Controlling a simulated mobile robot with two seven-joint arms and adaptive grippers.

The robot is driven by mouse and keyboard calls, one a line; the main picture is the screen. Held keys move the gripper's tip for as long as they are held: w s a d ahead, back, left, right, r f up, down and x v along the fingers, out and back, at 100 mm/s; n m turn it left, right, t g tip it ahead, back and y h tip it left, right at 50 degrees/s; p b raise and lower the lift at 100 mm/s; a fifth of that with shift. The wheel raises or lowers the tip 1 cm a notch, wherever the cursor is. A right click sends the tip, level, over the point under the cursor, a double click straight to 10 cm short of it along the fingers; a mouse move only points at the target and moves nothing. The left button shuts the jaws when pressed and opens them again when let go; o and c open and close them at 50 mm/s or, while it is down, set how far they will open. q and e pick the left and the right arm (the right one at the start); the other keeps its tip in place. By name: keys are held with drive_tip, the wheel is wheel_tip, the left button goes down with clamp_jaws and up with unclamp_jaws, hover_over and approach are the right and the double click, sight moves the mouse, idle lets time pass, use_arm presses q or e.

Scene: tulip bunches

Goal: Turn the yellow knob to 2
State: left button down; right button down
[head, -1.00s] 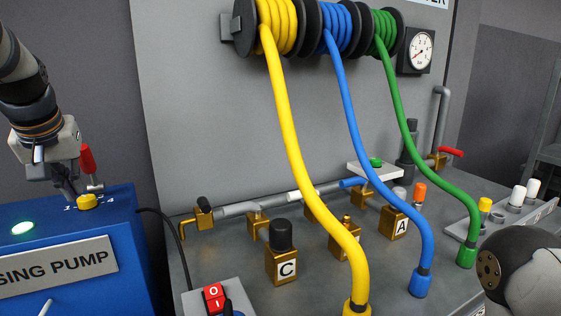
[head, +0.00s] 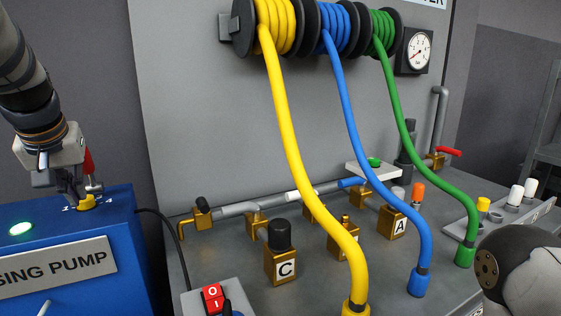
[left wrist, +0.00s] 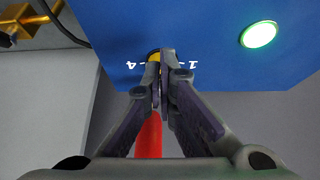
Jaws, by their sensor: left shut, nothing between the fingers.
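The yellow knob (head: 88,203) sits on top of the blue pump box (head: 112,222) at the left, with white digits beside it. In the left wrist view the knob (left wrist: 154,54) is mostly hidden behind my fingers, with a 1 and a 4 readable on either side. Which digit the knob points at cannot be told. My left gripper (head: 76,203) is shut and empty, its fingertips right at the knob's left side in the head view and over it in the left wrist view (left wrist: 160,57).
A red-handled part (head: 89,163) stands just behind the knob, close to my left gripper. A green lamp (head: 21,229) is on the box's left. A red switch (head: 213,298) and a bench with brass valves (head: 281,262) and yellow, blue and green hoses are to the right.

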use_arm(q)
drive_tip(key=shift+f, duration=1.3)
drive_tip(key=shift+w+a, duration=0.15)
drive_tip(key=shift+w, duration=0.15)
drive_tip(key=shift+s+a, duration=0.1)
drive_tip(key=shift+a, duration=0.15)
idle(0.3)
drive_tip(key=shift+s+d+f, duration=0.1)
drive_tip(key=shift+s+d, duration=0.05)
drive_tip(key=shift+s, duration=0.15)
drive_tip(key=shift+r, duration=3.15)
